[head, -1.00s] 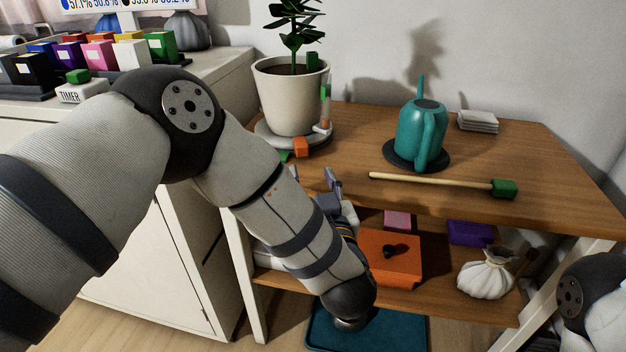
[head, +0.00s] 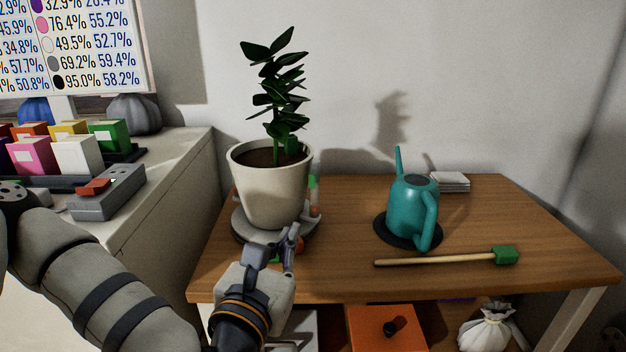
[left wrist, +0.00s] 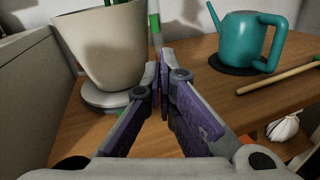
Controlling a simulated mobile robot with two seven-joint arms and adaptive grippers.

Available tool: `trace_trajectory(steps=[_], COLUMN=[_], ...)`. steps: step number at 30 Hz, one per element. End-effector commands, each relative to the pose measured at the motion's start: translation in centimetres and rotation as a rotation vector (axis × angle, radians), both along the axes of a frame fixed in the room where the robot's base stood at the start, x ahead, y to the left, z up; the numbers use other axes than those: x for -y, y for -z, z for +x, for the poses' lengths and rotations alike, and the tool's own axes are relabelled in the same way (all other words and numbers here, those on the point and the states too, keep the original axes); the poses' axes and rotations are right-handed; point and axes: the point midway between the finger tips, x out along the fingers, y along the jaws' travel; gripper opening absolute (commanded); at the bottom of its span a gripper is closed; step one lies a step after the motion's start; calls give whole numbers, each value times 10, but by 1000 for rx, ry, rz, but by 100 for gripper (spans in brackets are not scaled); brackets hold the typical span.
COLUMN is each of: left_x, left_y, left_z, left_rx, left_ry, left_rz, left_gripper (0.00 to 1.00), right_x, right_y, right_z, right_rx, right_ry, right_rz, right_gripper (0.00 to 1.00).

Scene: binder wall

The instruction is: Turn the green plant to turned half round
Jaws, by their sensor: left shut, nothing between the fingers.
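The green plant (head: 276,92) stands upright in a cream pot (head: 272,196) at the left end of the wooden table. The pot rests on a round grey base (head: 247,227), with a small upright piece with a green tip (head: 313,184) at its right side. In the left wrist view the pot (left wrist: 106,46) is at upper left. My left gripper (head: 294,236) is shut and empty, in front of the pot's lower right, near the base's front edge. In the wrist view its fingertips (left wrist: 163,62) meet beside the pot. The fingers hide part of the base. My right gripper is out of view.
A teal watering can (head: 412,208) stands on a dark round mat right of the pot. A green-tipped stick (head: 445,257) lies before it. White cards (head: 450,182) lie behind. An orange box (head: 385,328) and white sack (head: 486,328) are below. The wall is close behind.

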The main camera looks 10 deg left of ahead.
Motion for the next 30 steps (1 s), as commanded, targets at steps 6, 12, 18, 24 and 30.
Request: trace_trajectory(steps=[6, 12, 18, 24, 30], left_x=[-5, -4, -3, -3, -3], left_y=[-12, -11, -10, -10, -10], left_z=[5, 46, 90, 123, 136], left_rx=[28, 27, 25, 24, 23], left_ry=[-2, -4, -3, -2, -1], left_rz=[-137, -132, -130, -130, -130], left_gripper=[0, 0, 0, 0, 0], right_x=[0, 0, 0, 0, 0], right_y=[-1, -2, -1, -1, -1], right_z=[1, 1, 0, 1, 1], right_rx=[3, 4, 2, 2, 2], right_ry=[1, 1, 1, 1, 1], right_rz=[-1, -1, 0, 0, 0], right_gripper=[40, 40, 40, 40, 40])
